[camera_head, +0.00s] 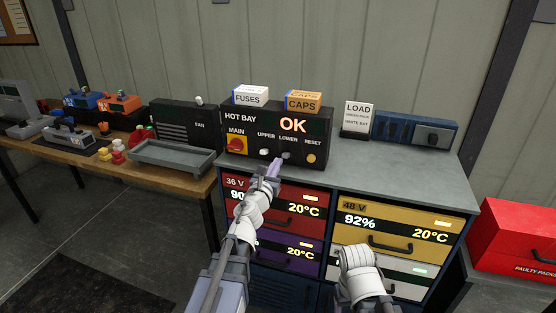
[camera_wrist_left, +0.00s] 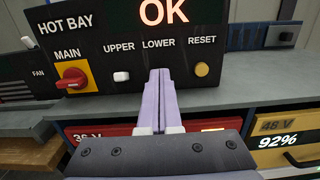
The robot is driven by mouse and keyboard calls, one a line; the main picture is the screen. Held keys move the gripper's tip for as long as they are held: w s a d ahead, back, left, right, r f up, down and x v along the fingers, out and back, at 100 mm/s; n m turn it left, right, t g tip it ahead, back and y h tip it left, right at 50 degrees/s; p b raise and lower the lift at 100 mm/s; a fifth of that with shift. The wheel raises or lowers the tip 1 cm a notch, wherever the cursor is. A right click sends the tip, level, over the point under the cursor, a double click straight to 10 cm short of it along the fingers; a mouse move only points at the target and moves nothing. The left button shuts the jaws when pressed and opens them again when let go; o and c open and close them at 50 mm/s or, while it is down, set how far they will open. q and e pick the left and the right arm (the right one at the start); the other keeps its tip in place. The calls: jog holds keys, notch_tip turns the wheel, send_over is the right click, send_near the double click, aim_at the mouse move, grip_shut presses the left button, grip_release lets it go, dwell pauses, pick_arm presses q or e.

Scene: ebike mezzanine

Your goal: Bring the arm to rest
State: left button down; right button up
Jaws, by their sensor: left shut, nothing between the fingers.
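My left gripper (camera_head: 275,167) is shut and empty. It reaches up in front of the lower part of the HOT BAY panel (camera_head: 249,141). In the left wrist view its pale purple fingers (camera_wrist_left: 160,98) are together, just under the LOWER label, and hide what lies behind them. I cannot tell whether the tips touch the panel. The panel reads OK. A white UPPER switch (camera_wrist_left: 121,76), a red MAIN knob (camera_wrist_left: 73,78) and a yellow RESET button (camera_wrist_left: 202,69) show beside the fingers. My right arm's white wrist (camera_head: 358,270) is at the lower right; its fingers do not show.
Below the grey cabinet top (camera_head: 385,172) are a red 36 V drawer (camera_head: 310,222) and a yellow 48 V drawer (camera_head: 365,210). A LOAD sign (camera_head: 358,115) stands behind. A wooden bench (camera_head: 110,172) is left, a red box (camera_head: 515,240) right. The cabinet top's right half is clear.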

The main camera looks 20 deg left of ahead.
pick_arm(q)
jog(key=shift+s+r, duration=0.4)
jog(key=shift+s, duration=0.15)
jog(key=s+d+f+n+g+y, duration=0.2)
jog(key=s+f+n+g+y, duration=0.15)
jog(key=f+n, duration=0.55)
jog(key=s+d+f+n+g+y, duration=0.15)
jog(key=s+f+n+g, duration=0.3)
jog(key=n, duration=0.85)
jog(key=s+d+f+n+g+h, duration=0.1)
jog(key=s+d+f+n+g, duration=0.3)
jog(key=s, duration=0.6)
jog(key=s+d+f+n+g+h, duration=0.2)
jog(key=s+d+f+n+g, duration=0.3)
jog(key=s+d, duration=0.3)
jog(key=shift+s+d+f+n+g, duration=0.2)
jog(key=shift+s+n+g, duration=0.6)
jog(key=shift+s+g, duration=0.1)
